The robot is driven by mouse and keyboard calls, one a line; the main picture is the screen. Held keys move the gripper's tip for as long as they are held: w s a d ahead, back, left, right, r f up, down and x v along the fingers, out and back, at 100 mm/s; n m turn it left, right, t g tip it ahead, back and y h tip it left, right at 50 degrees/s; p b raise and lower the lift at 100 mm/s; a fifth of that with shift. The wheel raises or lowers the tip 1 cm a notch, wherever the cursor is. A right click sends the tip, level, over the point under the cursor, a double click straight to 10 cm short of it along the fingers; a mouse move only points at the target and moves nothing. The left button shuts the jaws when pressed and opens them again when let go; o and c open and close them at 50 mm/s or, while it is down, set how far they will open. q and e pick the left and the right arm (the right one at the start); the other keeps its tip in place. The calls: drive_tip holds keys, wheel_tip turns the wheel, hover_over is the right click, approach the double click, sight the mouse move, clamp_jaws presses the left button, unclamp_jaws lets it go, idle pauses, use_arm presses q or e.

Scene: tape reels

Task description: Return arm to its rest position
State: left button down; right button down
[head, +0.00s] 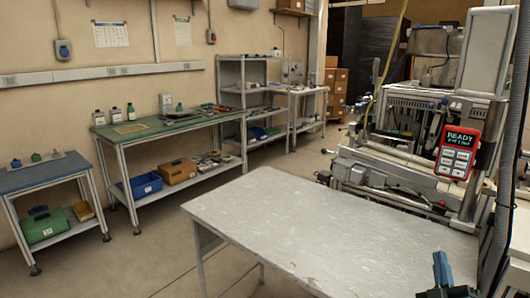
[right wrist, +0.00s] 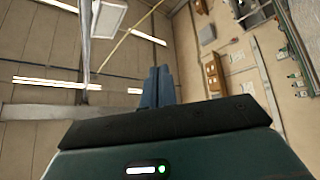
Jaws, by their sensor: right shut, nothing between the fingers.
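My right gripper (head: 442,268) shows at the bottom right of the head view, over the right front part of the bare grey table (head: 330,225). Its blue fingers point up. In the right wrist view the fingers (right wrist: 157,87) are pressed together with nothing between them, and the ceiling and a wall lie beyond. My left gripper is in neither view.
A machine with a red control panel (head: 457,152) reading "READY" stands behind the table at right. A green-topped workbench (head: 165,128) and a small blue-topped table (head: 45,178) stand along the left wall. Open floor (head: 160,245) lies between them and the grey table.

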drive_tip(key=s+a+f+m+g+y, duration=0.2)
drive_tip(key=s+a+f+g+y, duration=0.6)
drive_tip(key=a+f, duration=0.6)
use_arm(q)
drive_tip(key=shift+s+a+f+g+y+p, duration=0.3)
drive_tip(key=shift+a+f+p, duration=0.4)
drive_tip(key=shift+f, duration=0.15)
use_arm(e)
drive_tip(key=s+a+f+m+g, duration=0.1)
drive_tip(key=s+a+f+g, duration=0.1)
drive_tip(key=s, duration=0.5)
drive_tip(key=s+a+f+m+g+y, duration=0.1)
drive_tip(key=s+a+f+m+g, duration=0.1)
drive_tip(key=s+a+f, duration=0.3)
drive_tip(key=shift+s+a, duration=0.9)
drive_tip(key=shift+a, duration=0.2)
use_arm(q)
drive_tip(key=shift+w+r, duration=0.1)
